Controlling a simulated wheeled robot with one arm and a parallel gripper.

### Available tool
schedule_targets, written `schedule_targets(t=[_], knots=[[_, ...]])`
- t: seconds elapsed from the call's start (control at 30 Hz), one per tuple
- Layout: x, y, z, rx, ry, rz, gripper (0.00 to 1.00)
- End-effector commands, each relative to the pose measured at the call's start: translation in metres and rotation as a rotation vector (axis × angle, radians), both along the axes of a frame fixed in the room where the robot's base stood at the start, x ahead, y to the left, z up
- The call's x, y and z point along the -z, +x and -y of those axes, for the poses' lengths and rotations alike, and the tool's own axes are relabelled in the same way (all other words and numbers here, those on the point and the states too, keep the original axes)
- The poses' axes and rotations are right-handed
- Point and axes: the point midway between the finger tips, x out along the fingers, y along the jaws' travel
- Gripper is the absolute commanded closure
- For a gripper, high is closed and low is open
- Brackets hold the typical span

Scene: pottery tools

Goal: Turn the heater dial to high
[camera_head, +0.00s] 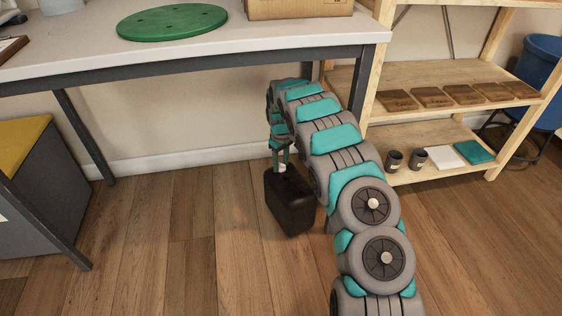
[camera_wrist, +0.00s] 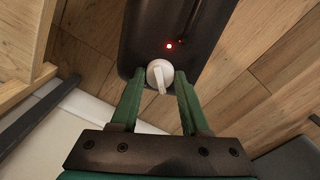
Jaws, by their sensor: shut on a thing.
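The heater (camera_head: 290,204) is a dark rounded box on the wooden floor, in front of the table. In the wrist view the heater (camera_wrist: 200,32) shows a white dial (camera_wrist: 160,76) with a raised pointer bar and a lit red light (camera_wrist: 169,46) beyond it. My gripper (camera_wrist: 160,88) has its two green fingers on either side of the dial, shut on it. In the head view my gripper (camera_head: 280,160) reaches down to the top of the heater. Any dial markings are too small to read.
A table (camera_head: 240,38) with a green disc (camera_head: 172,22) and a cardboard box (camera_head: 298,8) stands behind. A wooden shelf (camera_head: 430,72) is at the right, with a blue bin (camera_head: 541,75) beyond. Floor left of the heater is clear.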

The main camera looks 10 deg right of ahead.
Motion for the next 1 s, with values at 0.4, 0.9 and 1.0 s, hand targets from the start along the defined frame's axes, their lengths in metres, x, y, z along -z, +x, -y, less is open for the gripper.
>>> schedule_targets(t=[0.4, 0.9, 1.0], knots=[[-0.0005, -0.0006, -0.0012, 0.392, 0.0, -0.002, 1.0], [0.0, -0.0011, -0.0011, 0.844, -0.001, -0.004, 1.0], [0.0001, -0.0011, -0.0004, 0.916, -0.001, -0.003, 1.0]])
